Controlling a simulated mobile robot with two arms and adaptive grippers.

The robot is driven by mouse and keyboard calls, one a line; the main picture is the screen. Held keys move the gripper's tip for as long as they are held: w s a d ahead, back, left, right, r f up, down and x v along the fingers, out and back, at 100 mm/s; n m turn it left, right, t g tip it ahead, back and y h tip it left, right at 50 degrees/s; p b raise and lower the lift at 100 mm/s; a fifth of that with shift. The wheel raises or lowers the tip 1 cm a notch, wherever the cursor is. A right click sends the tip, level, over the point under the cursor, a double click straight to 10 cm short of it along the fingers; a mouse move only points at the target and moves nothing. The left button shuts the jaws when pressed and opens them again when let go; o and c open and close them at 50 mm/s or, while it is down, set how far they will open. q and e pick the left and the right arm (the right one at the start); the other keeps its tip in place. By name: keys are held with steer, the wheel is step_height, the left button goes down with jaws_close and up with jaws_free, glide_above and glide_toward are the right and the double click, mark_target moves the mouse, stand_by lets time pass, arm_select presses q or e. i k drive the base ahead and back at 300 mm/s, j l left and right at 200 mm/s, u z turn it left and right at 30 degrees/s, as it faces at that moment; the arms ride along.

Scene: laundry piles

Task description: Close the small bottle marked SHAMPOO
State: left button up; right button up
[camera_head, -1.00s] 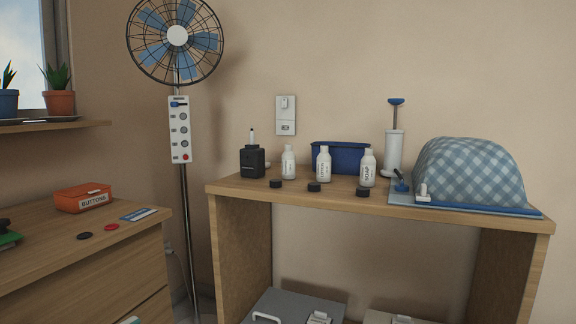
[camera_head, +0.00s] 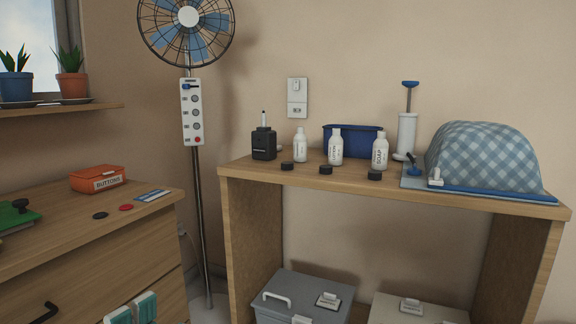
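Three small white bottles stand in a row on the wooden shelf top (camera_head: 400,193): a left bottle (camera_head: 300,145), a middle bottle (camera_head: 335,147) and a right bottle (camera_head: 380,153). The right one's label seems to read SOAP; the other labels are too small to read, so I cannot tell which is SHAMPOO. All three show bare white necks. A black cap lies in front of each: left cap (camera_head: 287,166), middle cap (camera_head: 326,170) and right cap (camera_head: 375,175). Neither of my grippers is in view.
A black bottle (camera_head: 264,143), blue bin (camera_head: 350,140), white pump (camera_head: 407,134) and checkered cover (camera_head: 485,158) crowd the shelf top. A fan (camera_head: 188,17) stands left of it. A dresser (camera_head: 70,225) holds an orange BUTTONS box (camera_head: 97,179). Grey box (camera_head: 300,292) below.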

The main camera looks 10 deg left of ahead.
mark_target(300, 139)
steer(key=i+j, duration=0.15)
steer(key=i, duration=0.2)
steer(key=i+j, duration=0.2)
steer(key=i, duration=0.2)
steer(key=i+j+u, duration=0.1)
steer(key=i, duration=0.25)
